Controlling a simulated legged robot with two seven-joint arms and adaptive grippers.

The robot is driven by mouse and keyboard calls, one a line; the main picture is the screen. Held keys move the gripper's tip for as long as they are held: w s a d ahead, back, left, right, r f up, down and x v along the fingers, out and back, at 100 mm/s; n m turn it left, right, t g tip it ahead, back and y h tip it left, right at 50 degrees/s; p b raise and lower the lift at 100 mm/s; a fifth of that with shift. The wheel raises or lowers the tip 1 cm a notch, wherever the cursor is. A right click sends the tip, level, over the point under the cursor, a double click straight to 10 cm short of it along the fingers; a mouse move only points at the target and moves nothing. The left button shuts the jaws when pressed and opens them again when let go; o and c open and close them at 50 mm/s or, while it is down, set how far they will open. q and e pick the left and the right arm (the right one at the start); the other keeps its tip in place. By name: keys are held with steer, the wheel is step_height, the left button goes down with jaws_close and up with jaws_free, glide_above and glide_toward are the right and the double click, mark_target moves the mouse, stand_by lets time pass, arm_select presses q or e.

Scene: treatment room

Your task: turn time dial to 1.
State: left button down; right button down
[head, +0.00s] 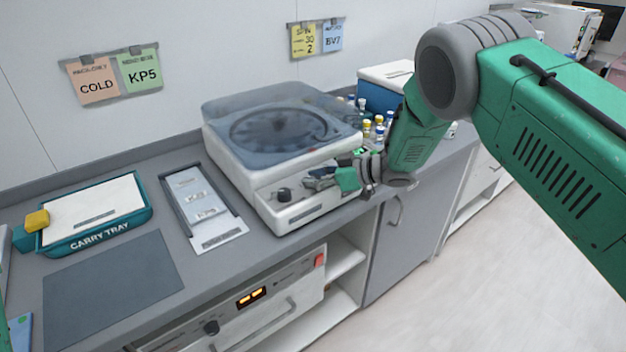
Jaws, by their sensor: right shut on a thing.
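The white centrifuge (257,190) with a smoky, see-through lid (275,125) stands on the counter, its lid down. A dark dial (284,195) shows on the left of its front panel; its marks are too small to read. My right gripper (318,182) reaches in from the right and is shut at the front panel, to the right of that dial. It is shut on what looks like a second dial, mostly hidden by the fingers. I cannot read its setting or tell for certain that it is the time dial. My left gripper is not in view.
A carry tray (136,216), a grey mat (112,290) and a shallow grey holder (173,188) lie to the left. Small capped bottles (380,131) and a blue box (376,97) stand behind my right forearm. Paper notes hang on the wall.

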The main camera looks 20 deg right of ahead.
steer(key=shift+n+g+y+b, duration=0.6)
steer(key=shift+n+g+b, duration=0.1)
steer(key=shift+n+g, duration=0.4)
steer(key=shift+d, duration=0.1)
steer(key=shift+r, duration=0.1)
steer(key=c, duration=1.2)
jaws_free()
steer(key=shift+d, duration=0.1)
